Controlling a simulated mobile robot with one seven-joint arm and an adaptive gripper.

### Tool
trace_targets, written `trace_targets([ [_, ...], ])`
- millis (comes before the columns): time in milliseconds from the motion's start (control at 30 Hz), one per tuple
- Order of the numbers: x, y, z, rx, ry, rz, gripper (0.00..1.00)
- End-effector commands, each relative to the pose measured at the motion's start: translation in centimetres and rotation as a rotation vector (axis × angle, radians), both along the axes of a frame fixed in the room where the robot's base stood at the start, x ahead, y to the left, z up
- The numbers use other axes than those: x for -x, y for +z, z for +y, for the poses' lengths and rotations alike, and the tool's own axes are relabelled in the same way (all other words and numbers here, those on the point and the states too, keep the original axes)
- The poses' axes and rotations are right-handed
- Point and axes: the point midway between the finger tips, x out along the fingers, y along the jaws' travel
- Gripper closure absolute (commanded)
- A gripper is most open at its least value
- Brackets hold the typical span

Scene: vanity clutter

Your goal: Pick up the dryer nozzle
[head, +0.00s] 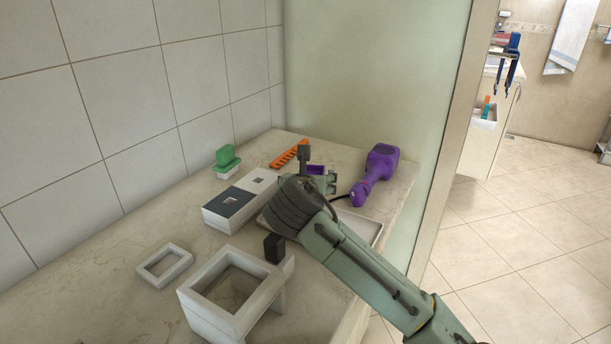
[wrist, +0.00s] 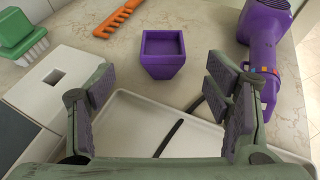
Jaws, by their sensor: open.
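The dryer nozzle (wrist: 163,66) is a small purple tapered piece with a square open top. It stands upright on the counter, just beyond the tray's far edge in the wrist view. In the head view the nozzle (head: 316,170) shows only partly, behind my gripper. My gripper (wrist: 160,98) is open and empty, its fingers spread wide to either side of the nozzle's line. The nozzle is ahead of the fingertips, not between them. The purple hair dryer (head: 376,176) lies to the right of the nozzle, and also shows in the wrist view (wrist: 263,45).
A white tray (wrist: 128,135) with a dark cord across it lies below my gripper. An orange comb (head: 290,154), a green brush (head: 227,160) and a white and grey box (head: 233,204) are to the left. A white frame-like stand (head: 207,308) and a small frame (head: 165,265) are nearer.

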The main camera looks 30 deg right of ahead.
Motion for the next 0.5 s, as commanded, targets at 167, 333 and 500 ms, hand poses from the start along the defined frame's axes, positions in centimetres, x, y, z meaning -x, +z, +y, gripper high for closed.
trace_targets([
  [167,-2.2,-1.0,-1.5,-0.003,0.001,0.002,0.28],
  [333,-3.1,-1.4,-2.2,0.000,0.001,0.001,0.28],
  [500,-4.7,-1.7,-3.6,-0.003,0.001,0.004,0.28],
])
